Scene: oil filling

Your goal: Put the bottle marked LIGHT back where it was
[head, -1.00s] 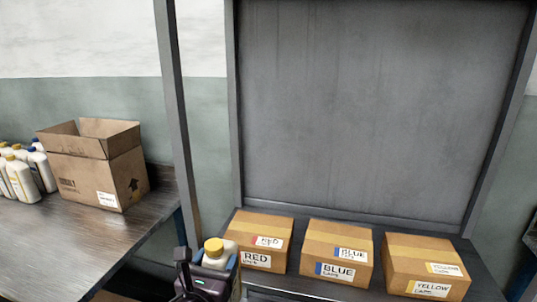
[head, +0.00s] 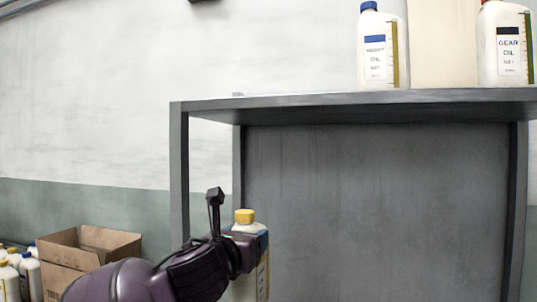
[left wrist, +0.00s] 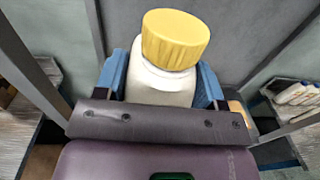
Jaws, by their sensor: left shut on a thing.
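My left gripper (head: 250,240) is shut on a white bottle with a yellow cap (head: 244,216). It holds the bottle upright in front of the grey shelf unit, below the level of its top shelf. The bottle's label is mostly hidden by the gripper, so I cannot read it. In the left wrist view the yellow cap (left wrist: 175,40) and white shoulder show between the blue fingers (left wrist: 160,90). On the top shelf (head: 330,102) stand a blue-capped bottle (head: 376,50) and a red-capped bottle marked GEAR OIL (head: 504,50). My right gripper is not in view.
An open cardboard box (head: 75,262) and several white bottles (head: 18,270) are at the lower left. The left post (head: 179,175) of the shelf unit stands just behind my left arm. The shelf's left end looks clear.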

